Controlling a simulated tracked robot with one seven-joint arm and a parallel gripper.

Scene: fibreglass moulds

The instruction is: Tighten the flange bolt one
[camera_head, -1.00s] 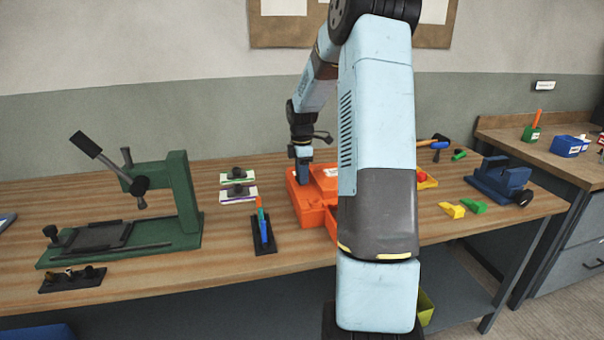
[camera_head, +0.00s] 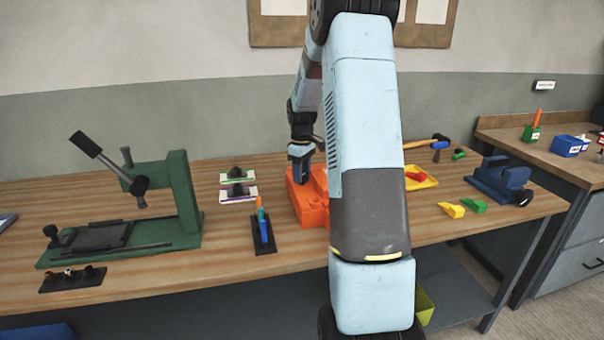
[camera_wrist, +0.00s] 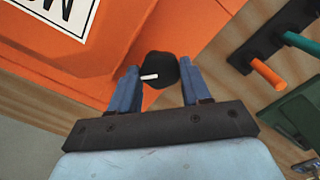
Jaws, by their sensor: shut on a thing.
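The orange mould (camera_head: 312,207) stands on the bench, partly hidden by my arm in the head view. In the wrist view its orange flange (camera_wrist: 185,28) lies below my gripper. A round black bolt knob (camera_wrist: 158,68) with a white mark sits between my fingertips at the flange. I take it to be flange bolt one, though no number shows on it. My gripper (camera_wrist: 157,82) is shut on this knob; in the head view my gripper (camera_head: 301,172) is over the mould's left part. The bolt's shank is hidden.
A black rack (camera_head: 264,248) with coloured tools stands just left of the mould. A green press (camera_head: 185,195) is further left, and a blue vise (camera_head: 497,182) is at the right. A yellow tray (camera_head: 423,183) lies behind my arm.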

